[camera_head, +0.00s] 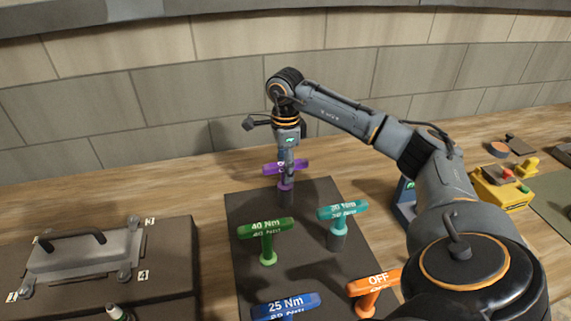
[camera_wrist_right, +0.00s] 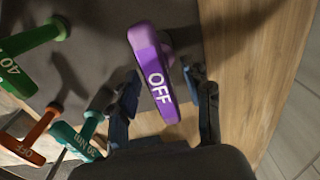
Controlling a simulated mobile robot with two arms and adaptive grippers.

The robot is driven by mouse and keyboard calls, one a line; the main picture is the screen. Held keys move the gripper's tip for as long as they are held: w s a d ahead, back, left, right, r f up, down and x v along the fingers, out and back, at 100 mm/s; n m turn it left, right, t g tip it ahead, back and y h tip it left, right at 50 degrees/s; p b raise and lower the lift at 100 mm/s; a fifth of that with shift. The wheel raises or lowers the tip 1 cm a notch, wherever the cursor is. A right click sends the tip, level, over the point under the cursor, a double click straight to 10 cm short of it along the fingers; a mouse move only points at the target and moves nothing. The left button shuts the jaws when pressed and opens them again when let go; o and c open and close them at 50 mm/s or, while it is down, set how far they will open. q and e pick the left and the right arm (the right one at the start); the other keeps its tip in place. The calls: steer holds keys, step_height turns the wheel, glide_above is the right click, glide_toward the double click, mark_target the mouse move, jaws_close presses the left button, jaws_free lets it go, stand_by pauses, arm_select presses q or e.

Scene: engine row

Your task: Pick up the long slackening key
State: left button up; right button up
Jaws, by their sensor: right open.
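A purple T-shaped key (camera_head: 303,166) marked OFF stands upright at the far end of the dark mat. An orange T-shaped key (camera_head: 376,282), also marked OFF, stands near the front of the mat. Which one is the long slackening key is not labelled. My right gripper (camera_head: 287,168) points down at the purple key and partly hides it. In the right wrist view the purple key's handle (camera_wrist_right: 159,85) shows between the two spread fingers of my right gripper (camera_wrist_right: 165,92), which is open and empty. My left gripper is not in view.
The dark mat (camera_head: 299,241) also holds a green 40 Nm key (camera_head: 266,228), a teal 30 Nm key (camera_head: 342,210) and a blue 25 Nm key (camera_head: 286,304). An engine block (camera_head: 82,251) stands at left. A yellow box (camera_head: 502,189) is at right. A wall rises behind.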

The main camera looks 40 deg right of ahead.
jaws_close()
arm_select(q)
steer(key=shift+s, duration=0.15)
arm_select(e)
steer(key=shift+r, duration=0.1)
